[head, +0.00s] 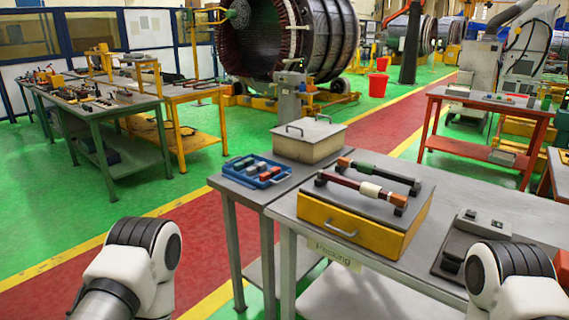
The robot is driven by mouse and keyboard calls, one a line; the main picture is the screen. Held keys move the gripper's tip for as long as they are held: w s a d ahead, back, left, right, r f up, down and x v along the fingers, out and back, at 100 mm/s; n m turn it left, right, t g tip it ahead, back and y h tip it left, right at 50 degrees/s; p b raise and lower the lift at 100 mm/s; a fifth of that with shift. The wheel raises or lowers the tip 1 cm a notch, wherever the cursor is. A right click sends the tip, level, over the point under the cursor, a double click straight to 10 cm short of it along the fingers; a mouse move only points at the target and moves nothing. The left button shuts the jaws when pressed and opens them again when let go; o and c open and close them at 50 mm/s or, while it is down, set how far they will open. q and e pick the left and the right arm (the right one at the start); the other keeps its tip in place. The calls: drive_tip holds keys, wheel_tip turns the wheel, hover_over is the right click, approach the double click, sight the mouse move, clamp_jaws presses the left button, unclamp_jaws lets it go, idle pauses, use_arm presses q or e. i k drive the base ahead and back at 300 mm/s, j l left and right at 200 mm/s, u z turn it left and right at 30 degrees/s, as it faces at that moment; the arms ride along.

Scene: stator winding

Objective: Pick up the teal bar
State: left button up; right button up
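No bar that is plainly teal all over can be made out. A blue tray (277,179) to the left holds several small red, grey and bluish blocks. Neither of my grippers is in view; only a rounded white arm joint of mine shows at each lower side.
The box stands on a grey table (510,208) with a label on its front edge. A beige lidded case (309,140) stands behind the tray. A grey device (483,224) sits to the right. Bare tabletop lies between box and device. A large stator (325,35) stands behind.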

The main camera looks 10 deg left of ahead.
sight(243, 165)
drive_tip(key=i+j+z, duration=0.2)
drive_tip(key=j, duration=0.15)
drive_tip(key=i+j+z, duration=0.2)
drive_tip(key=j, duration=0.15)
drive_tip(key=i+j+z, duration=0.15)
drive_tip(key=j, duration=0.2)
drive_tip(key=i+j+z, duration=0.2)
drive_tip(key=j, duration=0.2)
drive_tip(key=j+z, duration=0.2)
drive_tip(key=j, duration=0.2)
